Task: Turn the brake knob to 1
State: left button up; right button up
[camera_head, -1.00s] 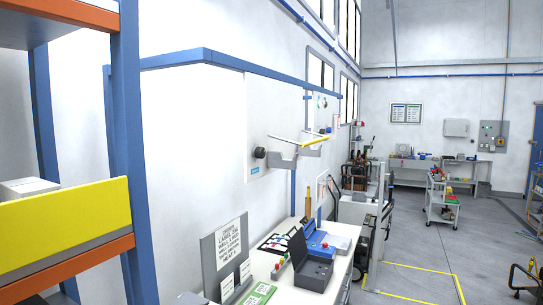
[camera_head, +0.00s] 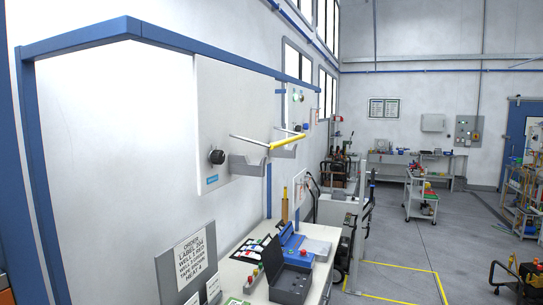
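A round black knob (camera_head: 217,157) sits on a pale grey panel (camera_head: 225,95) on the white wall at the left. A small blue label (camera_head: 212,180) is under the knob; its text is too small to read. I cannot tell what setting the knob points to. A second, farther panel (camera_head: 297,103) also carries small controls, too small to make out. Neither of my grippers shows in the head view.
A grey bracket (camera_head: 247,165) with a yellow-tipped bar (camera_head: 287,141) juts out right of the knob. Below stands a white workbench (camera_head: 318,268) with a dark grey case (camera_head: 290,283) and a sign board (camera_head: 188,262).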

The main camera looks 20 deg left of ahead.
aim_at(218, 157)
jog(key=i, duration=0.65)
jog(key=u, duration=0.6)
jog(key=i, duration=0.45)
jog(key=u, duration=0.5)
